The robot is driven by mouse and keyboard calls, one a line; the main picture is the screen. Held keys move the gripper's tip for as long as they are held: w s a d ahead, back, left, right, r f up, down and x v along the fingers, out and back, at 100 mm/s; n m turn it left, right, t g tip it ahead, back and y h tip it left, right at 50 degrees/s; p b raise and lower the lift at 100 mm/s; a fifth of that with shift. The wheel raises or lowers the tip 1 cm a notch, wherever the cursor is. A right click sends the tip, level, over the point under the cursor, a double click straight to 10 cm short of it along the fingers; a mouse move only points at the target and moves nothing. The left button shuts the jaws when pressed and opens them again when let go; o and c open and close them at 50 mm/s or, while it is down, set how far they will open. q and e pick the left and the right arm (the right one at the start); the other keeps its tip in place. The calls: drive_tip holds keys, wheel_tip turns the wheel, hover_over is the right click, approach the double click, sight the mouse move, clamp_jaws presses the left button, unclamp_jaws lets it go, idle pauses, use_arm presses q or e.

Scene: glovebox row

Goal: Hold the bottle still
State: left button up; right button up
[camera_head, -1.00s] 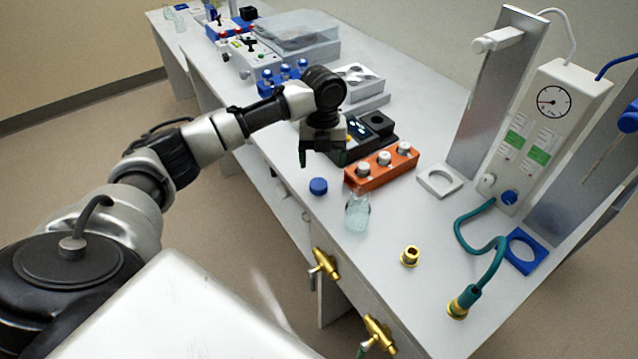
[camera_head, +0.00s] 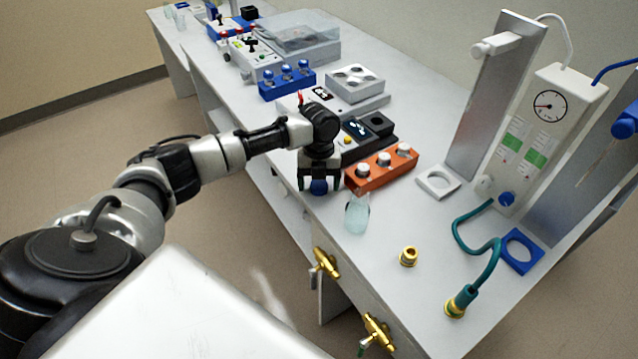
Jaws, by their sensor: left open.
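A clear glass bottle (camera_head: 357,214) stands on the white bench near its front edge, just in front of the orange rack. My left gripper (camera_head: 319,184) points down at the bench, to the left of the bottle and apart from it. Its jaws are open, around or just over a blue cap (camera_head: 319,187) that is partly hidden by the fingers; I cannot tell whether they touch it. My right gripper is not in view.
An orange rack (camera_head: 380,172) with white-capped vials stands behind the bottle. A brass fitting (camera_head: 408,256), a teal hose (camera_head: 492,262) and a blue ring holder (camera_head: 522,252) lie to the right. Brass valves (camera_head: 326,263) stick out from the bench front.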

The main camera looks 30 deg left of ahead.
sight(319, 184)
use_arm(q)
drive_tip(key=shift+c, duration=0.2)
drive_tip(key=c, duration=0.9)
drive_tip(key=shift+r, duration=0.1)
drive_tip(key=shift+c, duration=0.2)
wheel_tip(319, 184, up, 10)
drive_tip(key=b, duration=0.1)
